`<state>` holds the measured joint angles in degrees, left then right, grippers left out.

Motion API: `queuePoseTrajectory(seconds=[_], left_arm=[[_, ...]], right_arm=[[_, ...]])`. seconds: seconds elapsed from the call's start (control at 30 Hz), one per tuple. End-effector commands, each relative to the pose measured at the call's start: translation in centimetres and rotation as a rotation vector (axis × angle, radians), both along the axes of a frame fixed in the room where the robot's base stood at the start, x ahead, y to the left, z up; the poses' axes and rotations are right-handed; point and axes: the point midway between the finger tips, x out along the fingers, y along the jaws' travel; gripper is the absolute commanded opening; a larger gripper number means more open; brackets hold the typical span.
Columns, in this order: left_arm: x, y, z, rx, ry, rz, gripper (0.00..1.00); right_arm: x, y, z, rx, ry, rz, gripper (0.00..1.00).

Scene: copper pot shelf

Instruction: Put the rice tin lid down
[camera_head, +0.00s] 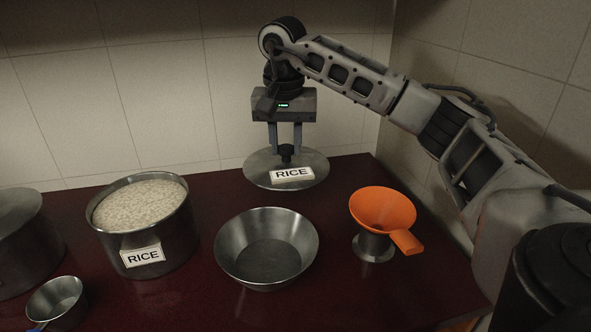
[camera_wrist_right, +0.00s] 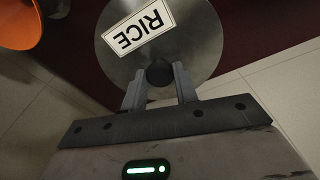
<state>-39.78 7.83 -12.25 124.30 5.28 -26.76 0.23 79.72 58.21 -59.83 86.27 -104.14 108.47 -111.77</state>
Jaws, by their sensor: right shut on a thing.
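The rice tin lid (camera_head: 262,172) is a round metal disc with a white RICE label and a dark knob. My right gripper (camera_head: 286,150) is shut on the knob, with the lid below it at the back right of the counter. I cannot tell whether the lid touches the counter. In the right wrist view the lid (camera_wrist_right: 205,45) lies just beyond the fingertips (camera_wrist_right: 159,76), which grip the knob. The rice tin (camera_head: 172,238) stands open at the left, full of white rice, with its own RICE label. My left gripper is not in view.
An empty metal bowl (camera_head: 267,262) stands in front of the lid. An orange funnel (camera_head: 381,207) sits in a small metal cup (camera_head: 373,247) at the right. A metal scoop (camera_head: 56,298) and another pot (camera_head: 22,245) are at the left. Tiled walls bound the dark red counter (camera_head: 425,285).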

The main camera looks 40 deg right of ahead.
Motion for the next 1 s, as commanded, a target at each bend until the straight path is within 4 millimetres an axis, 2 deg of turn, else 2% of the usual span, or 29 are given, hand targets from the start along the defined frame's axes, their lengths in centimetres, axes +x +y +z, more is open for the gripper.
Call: queuePoseTrajectory(seconds=[0.03,0.1,0.3,0.47,0.53,0.73,1.0], left_arm=[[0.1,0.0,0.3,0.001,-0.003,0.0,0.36],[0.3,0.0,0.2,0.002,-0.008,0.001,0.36],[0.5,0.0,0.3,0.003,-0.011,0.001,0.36],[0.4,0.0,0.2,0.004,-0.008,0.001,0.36],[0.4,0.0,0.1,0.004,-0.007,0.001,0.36],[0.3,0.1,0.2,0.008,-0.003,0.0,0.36],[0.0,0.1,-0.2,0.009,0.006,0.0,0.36]], right_arm=[[0.6,-1.2,-0.5,0.001,0.002,-0.007,0.0],[1.1,-2.1,-2.2,0.0,0.005,-0.002,0.0],[2.3,-4.0,-4.9,0.0,0.001,0.0,0.0],[2.7,-4.7,-5.8,0.0,0.0,0.001,0.0],[2.9,-5.2,-6.6,-0.001,0.003,0.0,0.0],[2.9,-5.2,-9.2,0.0,0.002,0.002,0.0],[2.9,-5.2,-9.4,0.0,-0.001,0.001,0.0]])
